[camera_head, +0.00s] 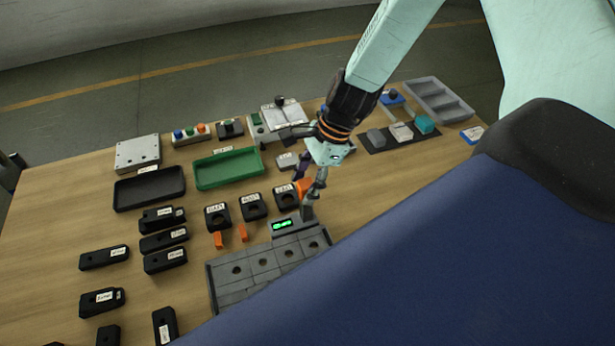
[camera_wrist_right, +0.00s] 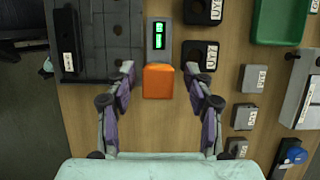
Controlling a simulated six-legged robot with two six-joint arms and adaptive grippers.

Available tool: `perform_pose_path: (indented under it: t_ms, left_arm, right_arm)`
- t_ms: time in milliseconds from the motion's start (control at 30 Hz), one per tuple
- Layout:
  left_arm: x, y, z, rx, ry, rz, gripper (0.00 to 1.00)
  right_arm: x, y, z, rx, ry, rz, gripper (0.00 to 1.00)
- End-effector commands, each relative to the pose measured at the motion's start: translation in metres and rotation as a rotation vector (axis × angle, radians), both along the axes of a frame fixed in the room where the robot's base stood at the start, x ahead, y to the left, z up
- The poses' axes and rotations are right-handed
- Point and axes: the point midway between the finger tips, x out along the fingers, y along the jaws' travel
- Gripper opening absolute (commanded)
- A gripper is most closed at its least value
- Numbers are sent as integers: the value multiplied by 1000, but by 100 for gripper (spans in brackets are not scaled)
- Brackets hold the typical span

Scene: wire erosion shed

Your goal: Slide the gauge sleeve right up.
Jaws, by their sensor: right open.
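An orange block (camera_wrist_right: 158,81), which I take to be the gauge sleeve, shows in the middle of the right wrist view beside the gauge's green-lit display (camera_wrist_right: 158,35). In the head view the orange sleeve (camera_head: 304,186) is partly hidden by my right gripper (camera_head: 309,180). The lit display (camera_head: 285,224) sits at the back of a grey block with round holes. My right gripper (camera_wrist_right: 159,72) is open, its fingers apart on both sides of the sleeve, with gaps visible. I cannot tell the sleeve's height on the gauge. My left gripper is not in view.
Black labelled blocks with round holes (camera_head: 254,206) stand close by the gauge. The grey holed block (camera_head: 262,266) lies in front. A green tray (camera_head: 228,169) and a black tray (camera_head: 149,188) lie farther back. Several black labelled parts (camera_head: 165,240) lie at left.

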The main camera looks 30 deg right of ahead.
Motion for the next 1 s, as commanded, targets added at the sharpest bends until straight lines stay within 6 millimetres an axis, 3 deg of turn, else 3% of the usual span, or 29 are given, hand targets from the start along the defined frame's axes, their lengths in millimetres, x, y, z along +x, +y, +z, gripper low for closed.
perform_pose_path:
  t_ms: [433,1000]
  left_arm:
    - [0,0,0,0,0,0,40]
    - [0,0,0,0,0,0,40]
  right_arm:
    - [-2,-12,30,2,-3,-1,53]
    - [-7,-39,98,4,-4,-1,53]
